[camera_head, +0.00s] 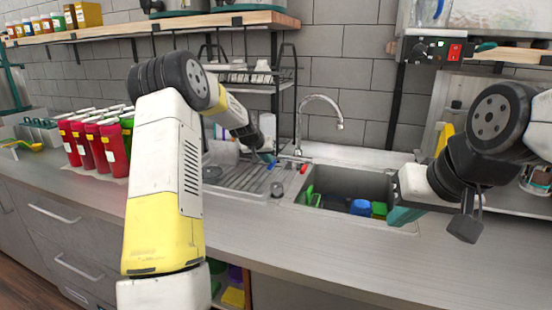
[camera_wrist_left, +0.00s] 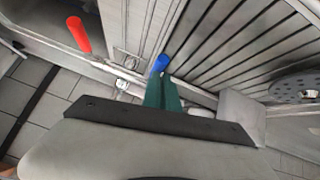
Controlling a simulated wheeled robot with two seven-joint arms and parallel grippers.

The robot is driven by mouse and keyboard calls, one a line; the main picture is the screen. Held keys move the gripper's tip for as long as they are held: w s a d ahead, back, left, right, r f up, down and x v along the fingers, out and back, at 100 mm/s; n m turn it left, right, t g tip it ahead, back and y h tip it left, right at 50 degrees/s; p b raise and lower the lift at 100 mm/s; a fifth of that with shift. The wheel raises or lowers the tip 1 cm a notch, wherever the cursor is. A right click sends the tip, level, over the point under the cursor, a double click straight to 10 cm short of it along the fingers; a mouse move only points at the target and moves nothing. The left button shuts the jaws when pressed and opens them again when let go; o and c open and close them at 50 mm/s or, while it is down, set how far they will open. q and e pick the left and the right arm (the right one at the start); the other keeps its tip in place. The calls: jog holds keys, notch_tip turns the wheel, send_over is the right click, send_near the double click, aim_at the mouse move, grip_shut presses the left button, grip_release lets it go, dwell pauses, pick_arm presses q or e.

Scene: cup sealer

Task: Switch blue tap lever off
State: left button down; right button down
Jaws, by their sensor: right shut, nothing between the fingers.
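The blue tap lever (camera_wrist_left: 160,64) shows in the left wrist view right at the tips of my left gripper (camera_wrist_left: 163,82). Its teal fingers lie close together, with no clear gap, and the lever appears beyond them; I cannot tell whether they touch. In the head view the blue lever (camera_head: 272,164) is small beside my left gripper (camera_head: 267,156), left of the tap base. The red tap lever (camera_head: 304,168) stands to the right; it also shows in the left wrist view (camera_wrist_left: 78,33). The curved metal tap (camera_head: 322,98) rises behind the sink. My right gripper (camera_head: 402,215) is shut and empty at the sink's right.
The sink (camera_head: 345,183) holds green and blue items. A ribbed drainboard (camera_head: 240,178) lies left of it, under a dish rack (camera_head: 250,76). Several red bottles (camera_head: 88,145) stand on the left counter. The front counter (camera_head: 330,240) is clear.

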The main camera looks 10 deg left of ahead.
pick_arm(q)
jog(key=shift+s+f, duration=0.25)
jog(key=shift+f, duration=0.25)
jog(key=shift+s+f, duration=0.2)
jog(key=shift+f, duration=0.3)
jog(key=shift+w+a+r, duration=0.1)
jog(key=shift+a+r, duration=0.05)
jog(key=shift+r, duration=0.35)
jog(key=s+a+f+v, duration=0.1)
jog(key=v, duration=1)
jog(key=shift+s, duration=0.25)
jog(key=shift+a, duration=0.1)
